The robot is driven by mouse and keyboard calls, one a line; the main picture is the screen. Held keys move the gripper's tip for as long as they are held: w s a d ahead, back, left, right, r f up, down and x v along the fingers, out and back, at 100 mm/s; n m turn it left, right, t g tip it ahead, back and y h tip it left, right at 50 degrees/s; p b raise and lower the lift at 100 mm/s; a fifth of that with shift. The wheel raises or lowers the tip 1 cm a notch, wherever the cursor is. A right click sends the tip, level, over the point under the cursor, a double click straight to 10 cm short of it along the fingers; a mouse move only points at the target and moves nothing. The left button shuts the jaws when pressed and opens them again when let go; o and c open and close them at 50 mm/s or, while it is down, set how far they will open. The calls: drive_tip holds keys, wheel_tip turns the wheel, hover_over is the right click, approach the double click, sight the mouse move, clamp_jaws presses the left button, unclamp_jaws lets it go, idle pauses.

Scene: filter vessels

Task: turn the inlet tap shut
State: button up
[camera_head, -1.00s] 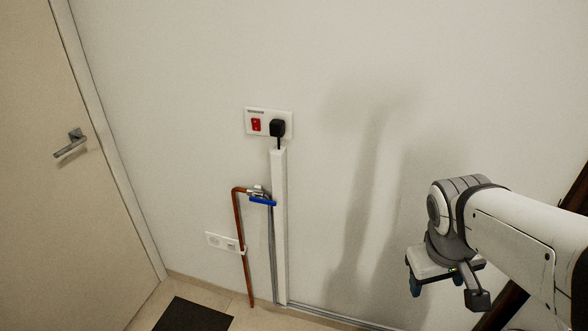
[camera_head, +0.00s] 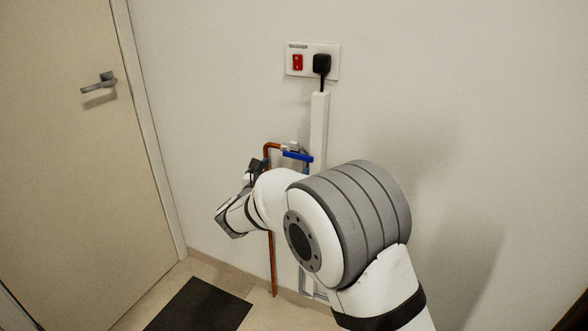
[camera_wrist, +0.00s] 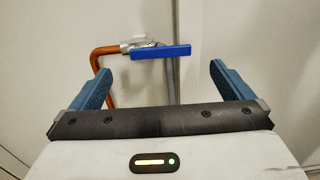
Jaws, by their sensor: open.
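The inlet tap has a blue lever handle (camera_head: 297,156) and sits on the wall at the top of a copper pipe (camera_head: 272,265). In the wrist view the blue handle (camera_wrist: 160,52) lies roughly level, pointing right from the metal valve body (camera_wrist: 134,42). My gripper (camera_wrist: 161,80) is open, its two blue fingers apart on either side of the handle in that view. The handle appears ahead of the fingers, and neither finger seems to touch it.
A wall plate with a red switch (camera_head: 297,62) and a black plug (camera_head: 321,64) is above the tap. White trunking (camera_head: 318,130) runs down beside it. A door (camera_head: 70,150) with a lever handle is at left. A dark mat (camera_head: 200,305) lies on the floor.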

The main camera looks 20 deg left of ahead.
sight(297, 154)
drive_tip(key=w, duration=0.2)
drive_tip(key=w+b, duration=0.1)
drive_tip(key=w, duration=0.4)
drive_tip(key=shift+w+d, duration=0.25)
drive_tip(key=shift+c, duration=0.6)
drive_tip(key=c, duration=1)
drive_tip(key=shift+c, duration=0.3)
